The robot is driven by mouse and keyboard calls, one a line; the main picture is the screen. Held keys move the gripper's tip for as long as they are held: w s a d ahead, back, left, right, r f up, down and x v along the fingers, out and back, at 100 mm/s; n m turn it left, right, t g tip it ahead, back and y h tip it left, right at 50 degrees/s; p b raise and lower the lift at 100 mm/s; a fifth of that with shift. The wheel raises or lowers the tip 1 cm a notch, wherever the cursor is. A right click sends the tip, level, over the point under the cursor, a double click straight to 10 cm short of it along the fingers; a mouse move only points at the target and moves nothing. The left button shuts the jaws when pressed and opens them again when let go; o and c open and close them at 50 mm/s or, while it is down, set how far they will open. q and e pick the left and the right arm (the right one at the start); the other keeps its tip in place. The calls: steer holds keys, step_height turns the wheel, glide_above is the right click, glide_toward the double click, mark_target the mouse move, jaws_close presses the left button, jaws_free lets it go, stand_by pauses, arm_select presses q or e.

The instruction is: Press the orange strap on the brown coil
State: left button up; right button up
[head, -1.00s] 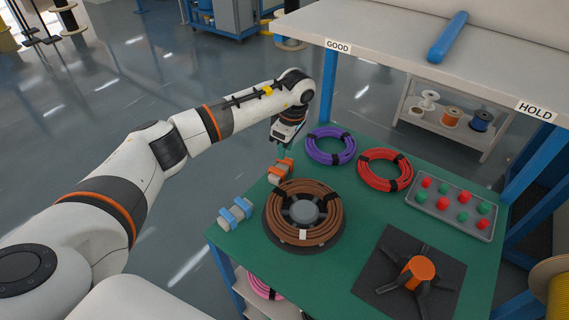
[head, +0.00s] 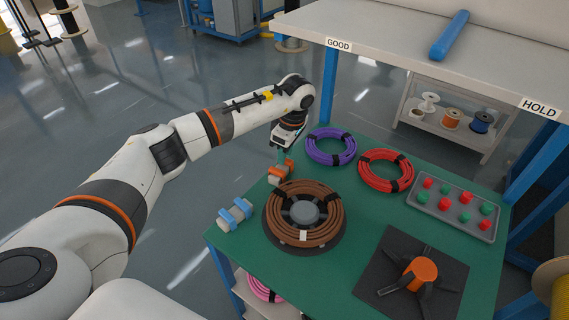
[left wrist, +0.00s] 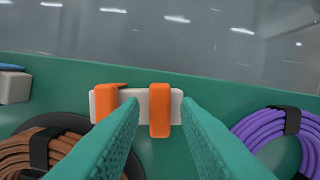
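The brown coil (head: 322,236) lies on a dark round plate with a grey hub, bound by black ties and bearing a white tag. A pale block with two orange straps (head: 287,165) is on the green table just behind the coil. In the left wrist view one orange strap (left wrist: 160,110) shows between my fingertips, and the other (left wrist: 106,102) is left of them. My left gripper (left wrist: 162,103) is open, pointing down at the block; contact cannot be told. The brown coil (left wrist: 42,150) is at lower left there. My right gripper is not in view.
A pale block with blue straps (head: 235,214) lies left of the coil. Purple (head: 331,147) and red (head: 385,171) coils lie behind and right. A tray of red and green knobs (head: 455,227) and a black stand with an orange hub (head: 420,268) are at right.

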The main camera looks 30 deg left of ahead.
arm_select(q)
steer(key=shift+f+b, duration=0.4)
steer(key=shift+f, duration=0.3)
steer(key=shift+r, duration=0.25)
steer(key=c, duration=0.6)
step_height(320, 180, up, 8)
steer(key=p, duration=0.5)
steer(key=shift+p, duration=0.3)
